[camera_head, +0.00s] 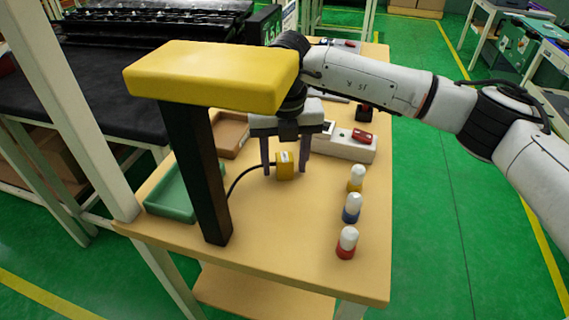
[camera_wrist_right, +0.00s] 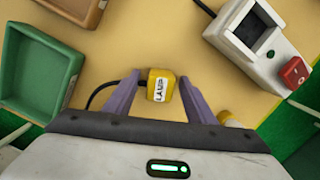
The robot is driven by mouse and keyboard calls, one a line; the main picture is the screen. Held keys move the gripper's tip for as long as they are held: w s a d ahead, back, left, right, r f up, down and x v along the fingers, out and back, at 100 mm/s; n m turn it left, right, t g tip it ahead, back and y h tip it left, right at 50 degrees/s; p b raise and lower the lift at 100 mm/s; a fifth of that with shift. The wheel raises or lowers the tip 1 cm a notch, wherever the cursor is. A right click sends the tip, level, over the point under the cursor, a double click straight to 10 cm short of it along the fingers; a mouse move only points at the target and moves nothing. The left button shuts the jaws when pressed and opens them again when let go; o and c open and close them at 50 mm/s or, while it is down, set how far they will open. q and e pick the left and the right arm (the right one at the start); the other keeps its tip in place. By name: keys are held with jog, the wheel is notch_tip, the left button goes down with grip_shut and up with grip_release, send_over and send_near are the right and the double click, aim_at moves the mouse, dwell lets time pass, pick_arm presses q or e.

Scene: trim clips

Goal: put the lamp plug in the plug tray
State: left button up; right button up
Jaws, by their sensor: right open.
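The lamp plug (camera_head: 284,166) is a small yellow block with a black cable, lying on the table. In the wrist view the gripper (camera_wrist_right: 160,95) has visible gaps beside the plug. A green tray (camera_head: 170,200) stands at the table's left, and a brown tray (camera_head: 226,140) stands behind it; both look empty. I cannot tell from labels which is the plug tray. My left gripper is not in view.
A black post with a yellow top (camera_head: 205,180) stands at the table's front left. Three white-capped pegs, yellow (camera_head: 356,179), blue (camera_head: 351,208) and red (camera_head: 346,243), stand at the right. A white box with a red switch (camera_head: 345,147) lies behind them. The front middle is clear.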

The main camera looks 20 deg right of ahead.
jog(key=c, duration=1.2)
